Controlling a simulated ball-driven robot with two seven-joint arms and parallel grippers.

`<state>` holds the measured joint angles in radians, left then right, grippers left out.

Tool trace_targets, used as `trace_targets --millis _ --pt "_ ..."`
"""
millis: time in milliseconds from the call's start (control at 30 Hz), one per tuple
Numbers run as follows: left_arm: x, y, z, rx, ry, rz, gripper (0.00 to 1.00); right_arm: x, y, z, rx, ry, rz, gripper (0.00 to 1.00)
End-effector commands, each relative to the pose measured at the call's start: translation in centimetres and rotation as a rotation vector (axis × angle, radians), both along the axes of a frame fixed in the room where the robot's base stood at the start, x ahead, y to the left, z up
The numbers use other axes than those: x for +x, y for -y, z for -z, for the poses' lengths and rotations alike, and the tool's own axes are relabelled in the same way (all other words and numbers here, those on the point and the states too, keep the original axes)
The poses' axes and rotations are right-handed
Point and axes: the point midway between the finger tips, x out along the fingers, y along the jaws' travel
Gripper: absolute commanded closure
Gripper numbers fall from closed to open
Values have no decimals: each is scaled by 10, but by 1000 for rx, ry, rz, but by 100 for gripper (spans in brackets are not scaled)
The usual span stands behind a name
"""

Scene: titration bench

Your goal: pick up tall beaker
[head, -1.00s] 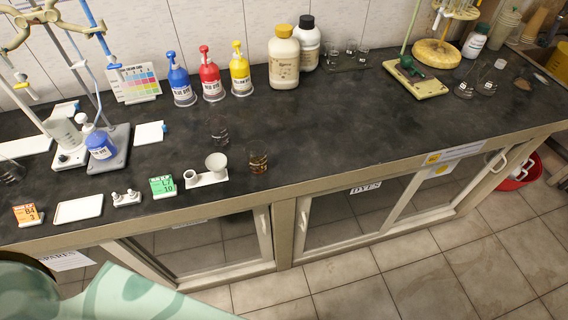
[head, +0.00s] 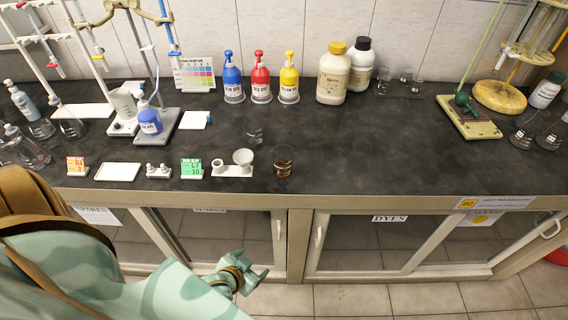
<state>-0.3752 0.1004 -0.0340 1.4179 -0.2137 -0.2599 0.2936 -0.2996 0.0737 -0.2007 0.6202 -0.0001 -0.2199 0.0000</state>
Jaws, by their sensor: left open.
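Two small glass vessels stand near the front middle of the dark bench: a clear glass (head: 255,137) and, nearer the edge, a glass with brown content (head: 282,170). A whitish beaker (head: 124,104) stands on a stirrer plate at left. I cannot tell which of these is the tall beaker. My left gripper (head: 258,277) is open and empty, below the bench's front edge, in front of the cabinet doors and apart from all glassware. My right gripper is not in view.
Blue (head: 233,80), red (head: 261,80) and yellow (head: 289,80) dye bottles stand at the back. Number cards, a white tray (head: 118,172) and a white holder (head: 232,170) line the front edge. The bench right of centre is clear.

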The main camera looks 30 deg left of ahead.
Motion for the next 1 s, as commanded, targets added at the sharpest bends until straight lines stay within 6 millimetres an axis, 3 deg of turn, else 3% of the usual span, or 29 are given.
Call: trace_targets --millis 100,200,300,367,500,800,1000 --pt "48 -12 -69 -16 184 -54 23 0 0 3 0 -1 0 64" --pt "78 -21 -135 -45 340 -104 23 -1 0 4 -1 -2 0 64" --pt "93 -26 -181 -86 447 -147 23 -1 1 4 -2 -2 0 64" --pt "98 -28 -197 -107 485 -162 23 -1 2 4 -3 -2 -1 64" --pt "115 -31 -204 -125 513 -176 23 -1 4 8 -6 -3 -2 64" --pt "182 -42 -181 -122 510 -176 23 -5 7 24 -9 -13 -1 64" --pt "204 -45 -175 -124 508 -175 23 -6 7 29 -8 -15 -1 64"
